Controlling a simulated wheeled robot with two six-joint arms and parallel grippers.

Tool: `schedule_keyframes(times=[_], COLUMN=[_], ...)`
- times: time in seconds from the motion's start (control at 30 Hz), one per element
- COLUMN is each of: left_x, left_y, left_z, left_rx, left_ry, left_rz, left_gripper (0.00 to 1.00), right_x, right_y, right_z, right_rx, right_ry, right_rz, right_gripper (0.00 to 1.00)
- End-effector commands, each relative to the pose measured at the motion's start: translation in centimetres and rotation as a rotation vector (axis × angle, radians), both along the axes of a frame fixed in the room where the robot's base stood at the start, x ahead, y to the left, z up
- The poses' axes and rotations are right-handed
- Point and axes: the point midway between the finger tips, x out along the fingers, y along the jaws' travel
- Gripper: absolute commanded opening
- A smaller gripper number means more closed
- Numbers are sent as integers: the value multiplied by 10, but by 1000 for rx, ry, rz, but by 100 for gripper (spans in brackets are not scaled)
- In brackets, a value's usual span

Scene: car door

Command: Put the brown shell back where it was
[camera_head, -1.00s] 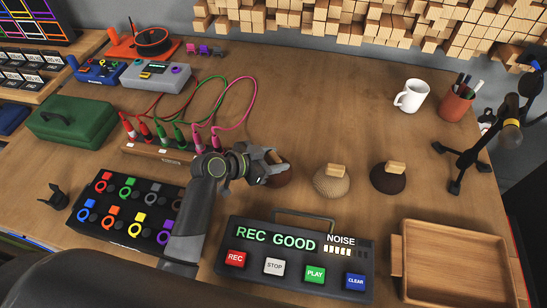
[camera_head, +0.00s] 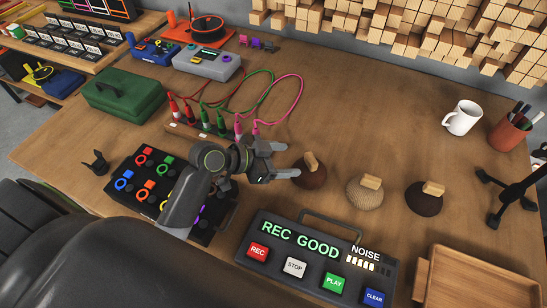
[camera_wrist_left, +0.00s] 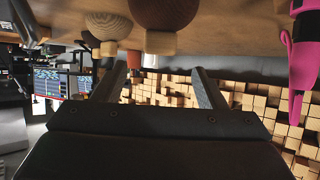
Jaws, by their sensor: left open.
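The brown shell (camera_head: 308,173), a reddish-brown dome with a wooden grip block on top, stands upright on the wooden table. It is the leftmost of three shells in a row. A beige ribbed shell (camera_head: 364,196) and a dark brown shell (camera_head: 423,203) stand to its right. My left gripper (camera_head: 287,160) is open and empty, just left of the brown shell and apart from it. In the upside-down left wrist view, the brown shell (camera_wrist_left: 164,12) is ahead of my open left gripper (camera_wrist_left: 158,82), with its wooden block facing the gap between the fingers. My right gripper is not in view.
A recorder box (camera_head: 315,258) reading REC GOOD lies in front of the shells. A wooden tray (camera_head: 478,278) is at the right front. Plugs with red, green and pink cables (camera_head: 215,122) stand behind my left arm. A white mug (camera_head: 462,118) stands at the back right.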

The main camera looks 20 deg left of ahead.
Motion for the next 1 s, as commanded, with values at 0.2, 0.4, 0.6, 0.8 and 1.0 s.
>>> schedule_keyframes(times=[0.2, 0.4, 0.6, 0.8, 1.0], left_x=[-16, -20, -20, -20, -20], left_y=[16, 20, 20, 20, 19], left_z=[11, 15, 15, 15, 22], left_rx=[3, 0, 0, 0, -1], left_ry=[0, 0, 0, 0, -1], left_rz=[0, -1, -1, 0, 0], left_gripper=[65, 65, 65, 65, 65], right_x=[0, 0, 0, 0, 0], right_y=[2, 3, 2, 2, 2], right_z=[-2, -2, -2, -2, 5], right_rx=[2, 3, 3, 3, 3], right_ry=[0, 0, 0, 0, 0], right_rz=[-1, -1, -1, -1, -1], right_gripper=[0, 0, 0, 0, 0])
